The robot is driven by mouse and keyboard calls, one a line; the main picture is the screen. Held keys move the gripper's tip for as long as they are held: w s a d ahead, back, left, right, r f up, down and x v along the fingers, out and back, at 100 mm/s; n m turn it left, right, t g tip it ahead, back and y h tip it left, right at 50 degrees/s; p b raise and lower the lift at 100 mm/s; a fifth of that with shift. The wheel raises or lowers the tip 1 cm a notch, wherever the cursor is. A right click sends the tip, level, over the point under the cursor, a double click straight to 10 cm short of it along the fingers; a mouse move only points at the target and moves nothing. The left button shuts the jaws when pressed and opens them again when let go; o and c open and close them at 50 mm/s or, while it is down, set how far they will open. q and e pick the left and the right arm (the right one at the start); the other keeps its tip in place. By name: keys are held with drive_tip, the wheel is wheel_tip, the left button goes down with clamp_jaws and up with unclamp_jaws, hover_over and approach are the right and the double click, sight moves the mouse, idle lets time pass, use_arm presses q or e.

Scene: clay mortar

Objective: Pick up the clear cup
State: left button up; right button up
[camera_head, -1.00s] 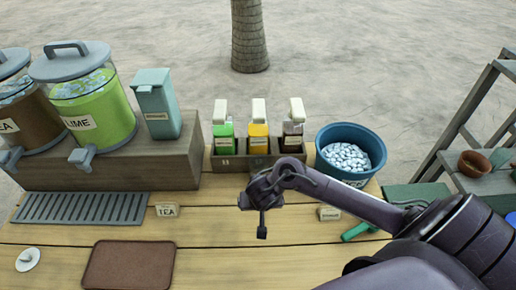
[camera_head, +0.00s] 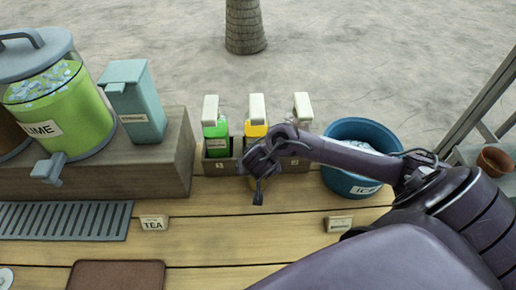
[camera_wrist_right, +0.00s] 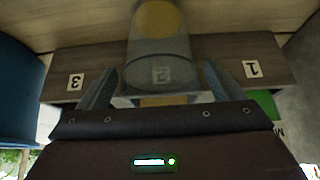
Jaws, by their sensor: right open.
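The clear cup (camera_wrist_right: 160,62) is see-through and shows in the right wrist view, in front of the bottle rack's number 2 label, which is visible through it. My right gripper (camera_wrist_right: 160,88) is open, with one finger on each side of the cup's near part. I cannot tell whether the fingers touch it. In the head view my right gripper (camera_head: 260,170) is just in front of the rack's middle, and it mostly hides the cup there. My left gripper is not in view.
A teal dispenser (camera_head: 135,105) and a lime drink tank (camera_head: 62,115) stand left. A brown mat (camera_head: 115,276) lies in front.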

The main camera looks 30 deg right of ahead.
drive_tip(key=shift+x, duration=0.95)
drive_tip(key=shift+r, duration=0.15)
drive_tip(key=c, duration=1.2)
